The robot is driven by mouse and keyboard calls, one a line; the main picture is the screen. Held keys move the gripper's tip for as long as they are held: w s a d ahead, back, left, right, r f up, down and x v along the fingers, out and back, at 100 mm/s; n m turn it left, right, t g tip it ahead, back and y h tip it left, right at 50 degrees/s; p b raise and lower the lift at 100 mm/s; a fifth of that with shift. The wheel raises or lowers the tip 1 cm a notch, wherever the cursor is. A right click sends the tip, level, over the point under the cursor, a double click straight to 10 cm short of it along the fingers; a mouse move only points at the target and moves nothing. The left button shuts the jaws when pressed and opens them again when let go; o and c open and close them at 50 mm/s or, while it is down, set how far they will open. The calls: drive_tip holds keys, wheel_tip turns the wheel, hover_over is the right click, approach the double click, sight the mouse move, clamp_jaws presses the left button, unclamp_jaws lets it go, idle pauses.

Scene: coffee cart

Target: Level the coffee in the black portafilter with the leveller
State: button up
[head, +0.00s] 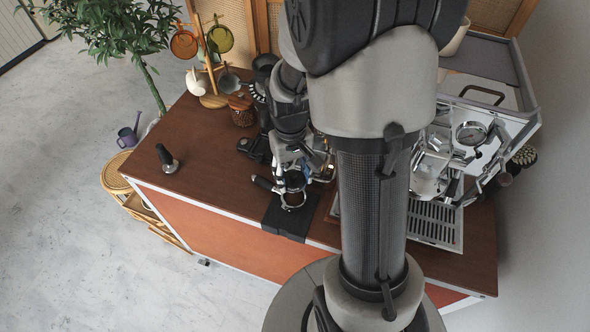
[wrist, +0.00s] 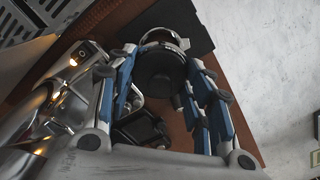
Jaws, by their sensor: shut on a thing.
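The black portafilter (head: 292,207) lies at the front edge of the cart on a black mat, its dark handle (head: 263,183) pointing left. Its metal rim (wrist: 160,35) also shows in the wrist view. My gripper (head: 291,172) is above it, fingers pointing down. In the wrist view, my gripper (wrist: 165,85) is shut on a dark round body, the leveller (wrist: 160,72), between its blue-padded fingers. The leveller overlaps the portafilter's rim in this view; I cannot tell whether they touch. The coffee is hidden.
The black mat (head: 283,221) hangs over the front edge. A tamper (head: 167,158) stands at the left on bare wood. The espresso machine (head: 470,135) is at the right, with a drip tray (head: 437,229). A grinder (head: 262,95) and a cup rack (head: 212,98) stand behind.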

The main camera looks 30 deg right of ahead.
drive_tip(key=shift+w+a+f+b, duration=0.1)
drive_tip(key=shift+f+b, duration=0.25)
drive_tip(key=shift+f, duration=0.2)
drive_tip(key=shift+f+b, duration=1.55)
drive_tip(key=shift+f, duration=0.3)
drive_tip(key=shift+f+b, duration=0.5)
drive_tip(key=shift+f, duration=0.4)
idle(0.6)
drive_tip(key=shift+f+n, duration=0.1)
drive_tip(key=shift+n, duration=0.2)
idle(1.0)
